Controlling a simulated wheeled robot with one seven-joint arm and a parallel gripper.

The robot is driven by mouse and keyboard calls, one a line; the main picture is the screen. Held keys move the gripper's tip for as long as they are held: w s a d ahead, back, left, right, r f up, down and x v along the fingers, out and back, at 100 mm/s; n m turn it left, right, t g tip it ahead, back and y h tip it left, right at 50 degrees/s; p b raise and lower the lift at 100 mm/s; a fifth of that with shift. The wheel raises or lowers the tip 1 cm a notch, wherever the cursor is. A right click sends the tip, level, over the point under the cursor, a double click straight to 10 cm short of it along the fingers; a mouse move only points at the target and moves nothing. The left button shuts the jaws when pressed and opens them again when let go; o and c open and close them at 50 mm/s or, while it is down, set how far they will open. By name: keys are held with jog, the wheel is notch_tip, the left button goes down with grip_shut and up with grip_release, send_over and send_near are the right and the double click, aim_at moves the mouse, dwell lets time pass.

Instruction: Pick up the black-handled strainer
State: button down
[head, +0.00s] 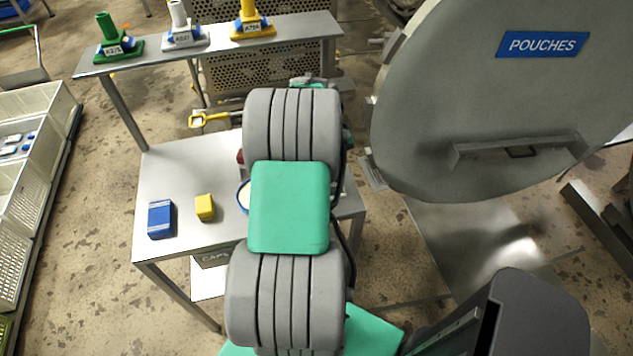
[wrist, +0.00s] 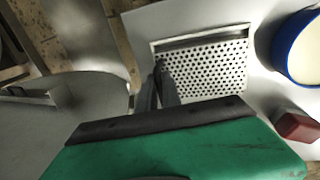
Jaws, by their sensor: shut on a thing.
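In the wrist view, a rectangular perforated metal piece with a pale raised rim, which looks like the strainer (wrist: 212,72), is just beyond my fingertips. My gripper (wrist: 160,78) has its dark fingers close together at the strainer's left edge, shut on it. The black handle cannot be told apart from the dark fingers. I cannot tell whether the strainer is lifted or resting on the table. In the head view my own arm hides the gripper and the strainer.
A blue-rimmed bowl (wrist: 300,48) and a red block (wrist: 297,127) are to the right. The steel table (head: 180,260) also holds a blue box (head: 160,219) and a yellow block (head: 205,207). A rear shelf (head: 210,48) bears several stands. The round POUCHES door (head: 500,100) stands right.

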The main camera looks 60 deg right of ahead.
dwell(0.3)
notch_tip(320, 180, up, 3)
jog(key=shift+w+d+f+b, duration=0.1)
jog(key=shift+f+b, duration=0.1)
jog(key=shift+b, duration=0.45)
jog(key=s+a+r+b, duration=0.1)
jog(key=s+a+r, duration=0.1)
jog(key=a+r, duration=0.3)
jog(key=s+a+r+b, duration=0.1)
jog(key=s+a+r, duration=0.2)
jog(key=a+r, duration=0.2)
jog(key=a, duration=0.3)
jog(key=shift+s+r, duration=0.25)
jog(key=shift+s, duration=0.1)
notch_tip(320, 180, up, 4)
jog(key=p, duration=0.3)
jog(key=shift+f, duration=0.25)
